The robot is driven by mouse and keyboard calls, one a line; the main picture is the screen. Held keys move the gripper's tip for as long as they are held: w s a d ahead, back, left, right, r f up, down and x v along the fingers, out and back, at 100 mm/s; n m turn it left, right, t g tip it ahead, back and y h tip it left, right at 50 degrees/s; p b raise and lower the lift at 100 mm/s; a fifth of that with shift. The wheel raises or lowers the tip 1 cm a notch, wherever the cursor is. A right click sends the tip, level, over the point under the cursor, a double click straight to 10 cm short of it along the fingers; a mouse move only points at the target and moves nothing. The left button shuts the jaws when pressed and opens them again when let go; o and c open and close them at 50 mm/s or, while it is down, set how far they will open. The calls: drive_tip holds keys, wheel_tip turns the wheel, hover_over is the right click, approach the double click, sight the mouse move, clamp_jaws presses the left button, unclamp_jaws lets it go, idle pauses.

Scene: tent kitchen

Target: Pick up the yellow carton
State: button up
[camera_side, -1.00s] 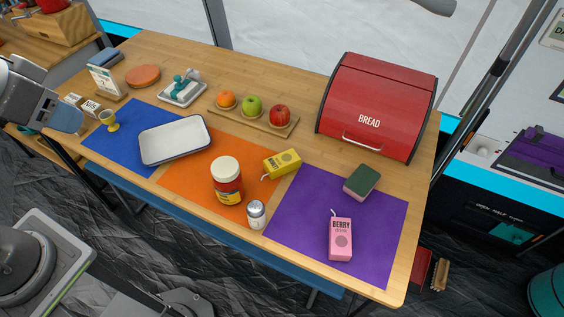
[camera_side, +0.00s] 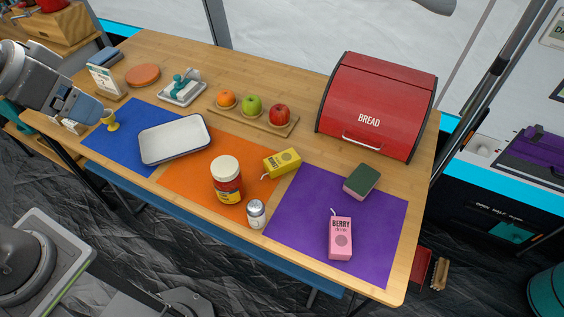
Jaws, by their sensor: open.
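The yellow carton (camera_side: 283,162) lies on its side at the upper right corner of the orange mat (camera_side: 176,186), with a white straw at its left end. It rests partly on the bare wood near the purple mat. My gripper (camera_side: 88,122) is open and empty at the far left of the table, over its left edge near the yellow egg cup. It is well apart from the carton, with the white tray between them.
A jar with a white lid (camera_side: 226,180) and a small can (camera_side: 256,214) stand left of and in front of the carton. A fruit board (camera_side: 272,130) lies behind it. The white tray (camera_side: 150,157), yellow egg cup (camera_side: 110,120), pink carton (camera_side: 340,238), sponge (camera_side: 361,182) and red bread box (camera_side: 376,105) are also on the table.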

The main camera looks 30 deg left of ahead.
drive_tip(key=w+d+f+m+h, duration=0.15)
drive_tip(key=w+d, duration=0.35)
drive_tip(key=w, duration=0.7)
drive_tip(key=m+g, duration=0.2)
drive_tip(key=m, duration=0.3)
hover_over(288, 156)
drive_tip(key=a, duration=0.1)
drive_tip(key=shift+h, duration=0.45)
drive_tip(key=f, duration=2)
drive_tip(key=s+f, duration=0.1)
drive_tip(key=f, duration=0.9)
drive_tip(key=shift+f, duration=0.1)
drive_tip(key=shift+s+x, duration=0.15)
drive_tip(key=shift+x, duration=1.4)
drive_tip(key=shift+s+x, duration=0.15)
drive_tip(key=shift+x, duration=1.4)
drive_tip(key=shift+f, duration=0.15)
drive_tip(key=shift+c, duration=0.5)
drive_tip(key=c, duration=0.9)
